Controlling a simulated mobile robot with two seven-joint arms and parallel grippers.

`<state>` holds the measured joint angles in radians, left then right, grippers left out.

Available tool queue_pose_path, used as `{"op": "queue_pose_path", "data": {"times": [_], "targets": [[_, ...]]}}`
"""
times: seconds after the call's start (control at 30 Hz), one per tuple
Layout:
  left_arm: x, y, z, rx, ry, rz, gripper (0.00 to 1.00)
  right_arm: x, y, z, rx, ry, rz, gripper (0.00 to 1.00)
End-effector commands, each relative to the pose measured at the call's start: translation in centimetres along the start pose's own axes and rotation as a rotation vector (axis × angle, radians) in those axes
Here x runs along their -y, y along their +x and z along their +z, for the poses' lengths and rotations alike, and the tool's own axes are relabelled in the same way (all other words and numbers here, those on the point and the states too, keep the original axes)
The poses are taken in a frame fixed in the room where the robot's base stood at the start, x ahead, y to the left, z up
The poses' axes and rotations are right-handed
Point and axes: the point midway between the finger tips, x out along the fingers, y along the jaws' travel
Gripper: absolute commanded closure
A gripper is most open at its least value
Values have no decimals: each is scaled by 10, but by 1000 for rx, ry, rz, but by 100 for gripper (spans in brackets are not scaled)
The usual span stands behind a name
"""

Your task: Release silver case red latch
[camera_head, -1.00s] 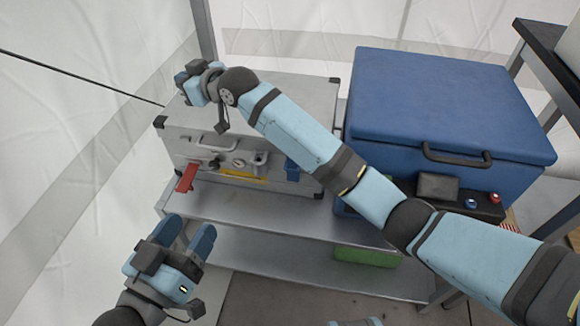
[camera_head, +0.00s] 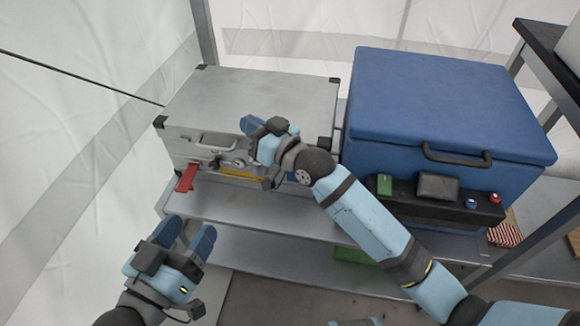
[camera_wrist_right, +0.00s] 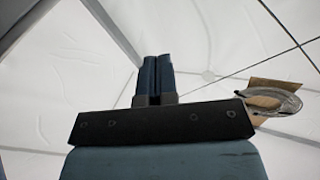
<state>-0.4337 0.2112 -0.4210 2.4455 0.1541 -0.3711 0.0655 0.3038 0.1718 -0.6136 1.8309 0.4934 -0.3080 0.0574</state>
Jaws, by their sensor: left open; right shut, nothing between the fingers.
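The silver case (camera_head: 255,92) stands lid down on the metal shelf, with black corners and a handle on its front. Its red latch (camera_head: 187,177) hangs on the left of the front face, angled outward. A yellow strip (camera_head: 243,175) shows lower on the front. My right gripper (camera_head: 249,124) is shut and empty in front of the case's right half, hiding part of that face; its closed fingers show in the right wrist view (camera_wrist_right: 155,75). My left gripper (camera_head: 191,232) is open and empty, below and in front of the red latch, apart from it.
A large blue box (camera_head: 440,105) with a black handle stands right of the case. In front of it is a black panel (camera_head: 435,203) with green, blue and red parts. The metal shelf (camera_head: 275,222) has clear room along its front. White tent walls rise at left and behind.

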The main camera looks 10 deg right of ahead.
Motion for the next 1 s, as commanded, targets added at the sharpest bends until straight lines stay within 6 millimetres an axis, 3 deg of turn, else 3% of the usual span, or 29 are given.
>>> {"op": "queue_pose_path", "data": {"times": [0.4, 0.6, 1.0], "targets": [[0, 0, 0, 0, 0, 0, 37, 8, -81, 22, -30, 109, 20, 100], [0, 0, 0, 0, 0, 0, 37, 13, -109, 24, -41, 134, 32, 100], [1, 0, 0, 7, 2, -4, 37, 16, -122, 20, -48, 144, 38, 100]]}}
